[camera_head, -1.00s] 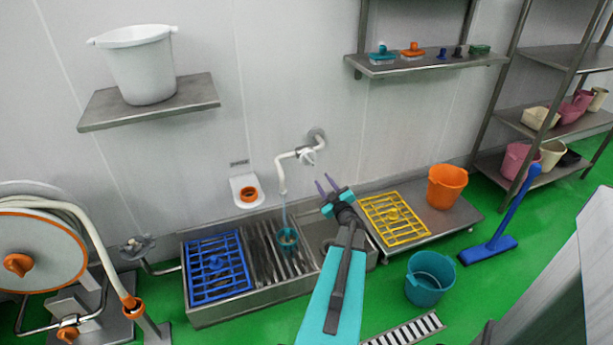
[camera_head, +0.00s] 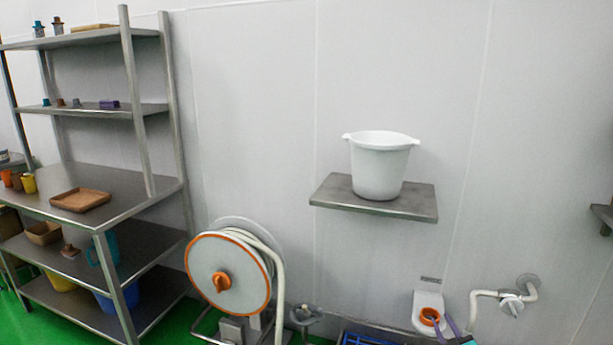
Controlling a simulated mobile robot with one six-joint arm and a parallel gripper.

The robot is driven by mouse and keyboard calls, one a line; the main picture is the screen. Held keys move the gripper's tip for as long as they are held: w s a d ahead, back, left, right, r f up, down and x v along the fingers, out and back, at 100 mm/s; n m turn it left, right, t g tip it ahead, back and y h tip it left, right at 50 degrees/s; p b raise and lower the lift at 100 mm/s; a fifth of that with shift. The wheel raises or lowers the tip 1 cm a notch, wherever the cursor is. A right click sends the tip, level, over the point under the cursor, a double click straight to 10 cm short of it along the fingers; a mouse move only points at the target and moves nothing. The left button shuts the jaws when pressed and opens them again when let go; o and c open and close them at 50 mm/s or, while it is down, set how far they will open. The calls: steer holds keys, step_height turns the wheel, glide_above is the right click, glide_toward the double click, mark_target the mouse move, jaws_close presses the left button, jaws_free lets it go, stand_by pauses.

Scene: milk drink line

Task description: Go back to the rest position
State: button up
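My gripper (camera_head: 445,326) shows only in part at the bottom edge, right of centre. Its two purple fingers are spread apart with nothing seen between them. They are in front of the lower part of the white wall fitting with an orange ring (camera_head: 430,317). The rest of my arm is below the picture.
A white bucket (camera_head: 380,165) stands on a steel wall shelf (camera_head: 330,195). A hose reel (camera_head: 212,275) stands below it to the left. A steel rack (camera_head: 150,190) fills the left side. A wall tap (camera_head: 512,303) is at the lower right.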

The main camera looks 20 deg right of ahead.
steer(key=w+a+f+y+p, duration=0.1)
steer(key=w+a+f, duration=0.15)
steer(key=a, duration=0.45)
steer(key=w+a+f+g+y, duration=0.1)
steer(key=w+a, duration=0.3)
steer(key=a, duration=0.3)
steer(key=w+a+f+y+p, duration=0.1)
steer(key=w+a, duration=0.2)
steer(key=a, duration=0.5)
steer(key=s+a+f+g+p, duration=0.15)
steer(key=a+f, duration=0.25)
steer(key=a, duration=0.4)
steer(key=s+a+f+g+p, duration=0.1)
steer(key=a+f+g, duration=0.2)
steer(key=a+f, duration=0.35)
steer(key=s+a+f+m+g, duration=0.1)
steer(key=s+a+f+g, duration=0.3)
steer(key=s+a, duration=0.3)
steer(key=s+a+f+g, duration=0.3)
steer(key=s+a+g, duration=0.15)
steer(key=s, duration=0.55)
steer(key=s+a+r+g+y, duration=0.1)
steer(key=s+g, duration=0.3)
steer(key=s, duration=0.7)
steer(key=s+a+r+g+y+p, duration=0.1)
steer(key=s+a+g, duration=0.3)
steer(key=s, duration=0.6)
steer(key=shift+s+m, duration=0.35)
steer(key=shift+m, duration=0.05)
